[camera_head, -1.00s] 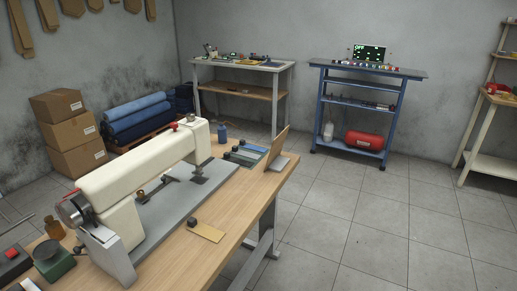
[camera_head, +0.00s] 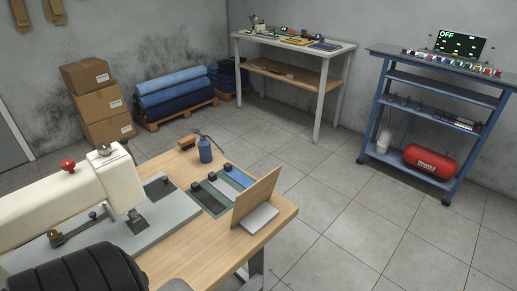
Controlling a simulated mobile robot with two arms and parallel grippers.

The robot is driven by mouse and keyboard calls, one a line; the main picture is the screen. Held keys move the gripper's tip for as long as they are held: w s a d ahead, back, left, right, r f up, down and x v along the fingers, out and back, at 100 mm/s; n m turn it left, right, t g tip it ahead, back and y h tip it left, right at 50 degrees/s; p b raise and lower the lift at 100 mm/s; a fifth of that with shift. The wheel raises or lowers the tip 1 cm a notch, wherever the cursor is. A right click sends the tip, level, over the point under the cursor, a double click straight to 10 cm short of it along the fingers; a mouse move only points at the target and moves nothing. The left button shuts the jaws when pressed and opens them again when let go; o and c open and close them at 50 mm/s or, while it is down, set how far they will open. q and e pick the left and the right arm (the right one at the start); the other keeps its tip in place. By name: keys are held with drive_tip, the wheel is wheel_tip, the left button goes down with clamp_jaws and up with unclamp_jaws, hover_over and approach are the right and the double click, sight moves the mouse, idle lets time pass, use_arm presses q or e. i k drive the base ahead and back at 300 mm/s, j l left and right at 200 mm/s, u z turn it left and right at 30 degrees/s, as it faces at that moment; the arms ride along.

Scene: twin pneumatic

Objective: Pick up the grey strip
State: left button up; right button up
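Several flat strips lie side by side on the wooden sewing table, each with a small black block at its far end. The grey strip (camera_head: 223,190) appears to be the middle one, between a dark green strip (camera_head: 208,201) and a blue strip (camera_head: 239,177). The strips lie behind an upright brown board. Neither of my grippers shows in the head view. A black ribbed rounded part at the bottom left seems to be part of my own arm.
A cream sewing machine (camera_head: 70,205) stands on the left of the table (camera_head: 185,250). The brown board (camera_head: 257,198) stands close to the strips at the right edge. A blue bottle (camera_head: 205,150) stands behind them. Open tiled floor (camera_head: 340,215) lies to the right.

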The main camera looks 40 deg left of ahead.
sight(230, 193)
drive_tip(key=i+u, duration=0.3)
drive_tip(key=i+l+u, duration=0.35)
drive_tip(key=i, duration=0.15)
drive_tip(key=i+l+u, duration=0.15)
drive_tip(key=i+u, duration=0.15)
drive_tip(key=i, duration=0.1)
